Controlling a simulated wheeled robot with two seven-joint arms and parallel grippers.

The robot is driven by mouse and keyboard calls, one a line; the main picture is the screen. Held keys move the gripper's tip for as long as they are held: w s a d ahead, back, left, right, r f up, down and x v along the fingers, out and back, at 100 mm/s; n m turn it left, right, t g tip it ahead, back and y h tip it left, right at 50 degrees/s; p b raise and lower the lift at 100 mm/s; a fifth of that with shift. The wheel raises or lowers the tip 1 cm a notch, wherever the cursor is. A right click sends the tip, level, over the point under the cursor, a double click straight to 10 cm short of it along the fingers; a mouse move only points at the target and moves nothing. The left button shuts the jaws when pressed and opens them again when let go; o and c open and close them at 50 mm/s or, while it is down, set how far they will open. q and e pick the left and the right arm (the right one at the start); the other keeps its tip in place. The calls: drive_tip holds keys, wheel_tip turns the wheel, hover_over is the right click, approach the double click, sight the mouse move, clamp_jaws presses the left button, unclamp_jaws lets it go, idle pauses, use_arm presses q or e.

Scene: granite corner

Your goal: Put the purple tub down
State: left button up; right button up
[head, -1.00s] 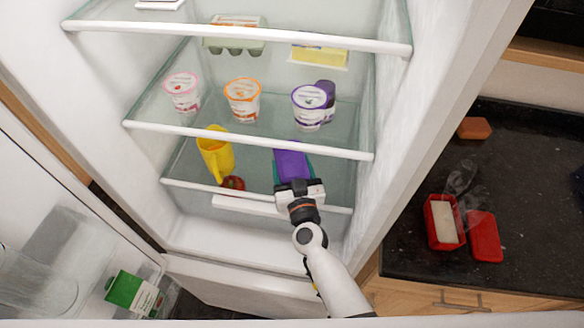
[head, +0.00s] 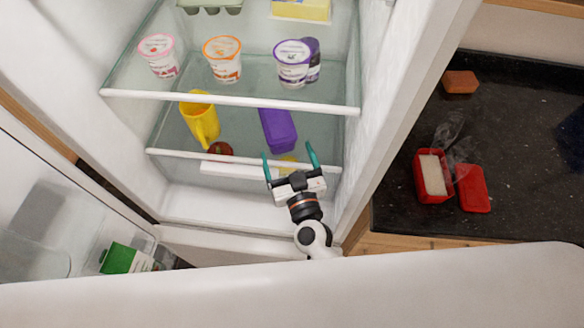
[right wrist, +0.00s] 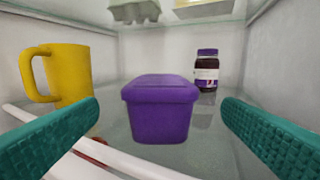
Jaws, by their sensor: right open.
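The purple tub (head: 278,130) rests on the lower glass shelf of the open fridge, to the right of the yellow jug. In the right wrist view the tub (right wrist: 160,110) sits upright with its lid on, between and beyond the fingers. My right gripper (head: 290,160) is open and empty in front of the shelf's front edge, apart from the tub. Its teal fingers also show wide apart in the right wrist view (right wrist: 158,135). My left gripper is not in view.
The yellow jug (head: 200,119) stands left of the tub, with a red apple (head: 220,149) near it. Yogurt cups, such as the orange one (head: 222,59), stand on the shelf above. A dark jar (right wrist: 207,70) appears behind the tub. A red container (head: 433,177) is on the dark counter.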

drive_tip(key=shift+s+d, duration=0.2)
drive_tip(key=shift+s, duration=0.7)
drive_tip(key=shift+s+d, duration=0.15)
drive_tip(key=shift+s, duration=0.7)
